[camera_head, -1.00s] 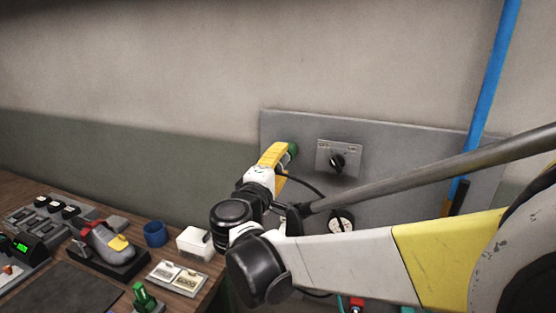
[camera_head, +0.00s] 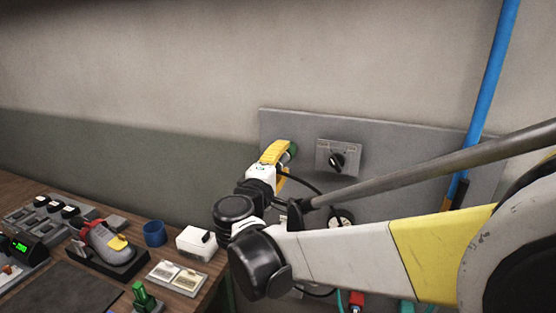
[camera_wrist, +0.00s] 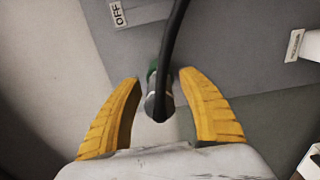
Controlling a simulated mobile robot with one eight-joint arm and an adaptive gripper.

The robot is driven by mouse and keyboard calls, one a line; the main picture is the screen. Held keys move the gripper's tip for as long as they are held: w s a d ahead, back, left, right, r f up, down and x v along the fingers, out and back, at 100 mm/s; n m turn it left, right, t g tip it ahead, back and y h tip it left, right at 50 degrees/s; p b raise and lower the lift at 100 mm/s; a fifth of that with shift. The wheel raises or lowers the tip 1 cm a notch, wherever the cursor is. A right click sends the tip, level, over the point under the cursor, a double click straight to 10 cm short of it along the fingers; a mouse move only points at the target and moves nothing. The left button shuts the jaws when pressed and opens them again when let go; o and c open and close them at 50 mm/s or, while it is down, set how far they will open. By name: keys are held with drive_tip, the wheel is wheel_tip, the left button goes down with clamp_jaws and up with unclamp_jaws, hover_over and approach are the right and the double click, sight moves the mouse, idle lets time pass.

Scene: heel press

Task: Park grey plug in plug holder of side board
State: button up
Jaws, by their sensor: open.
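The grey plug (camera_wrist: 158,105) shows in the wrist view as a short grey cylinder with a black cable running from it up the picture. A green part (camera_wrist: 152,74) is just behind it, against the grey side board (camera_head: 400,150). In the head view the green part (camera_head: 292,150) shows at the board's left, beside my fingers. My gripper (camera_wrist: 160,76) is open, with one yellow finger on each side of the plug and gaps between. In the head view my gripper (camera_head: 275,153) largely hides the plug. I cannot make out which fitting is the plug holder.
A rotary switch (camera_head: 337,160) sits right of my gripper. A round fitting (camera_head: 343,217) is partly hidden below it. A blue pipe (camera_head: 492,80) stands at the right. The bench at left carries a shoe (camera_head: 105,241), a blue cup (camera_head: 155,233) and a white box (camera_head: 196,241).

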idle(0.3)
clamp_jaws()
drive_tip(key=shift+s, duration=0.15)
drive_tip(key=shift+v, duration=2.9)
drive_tip(key=shift+s+a, duration=0.1)
wheel_tip(320, 180, down, 28)
drive_tip(key=s+b, duration=0.1)
drive_tip(key=b, duration=1.5)
drive_tip(key=shift+s+a, duration=0.3)
drive_tip(key=shift+s, duration=0.05)
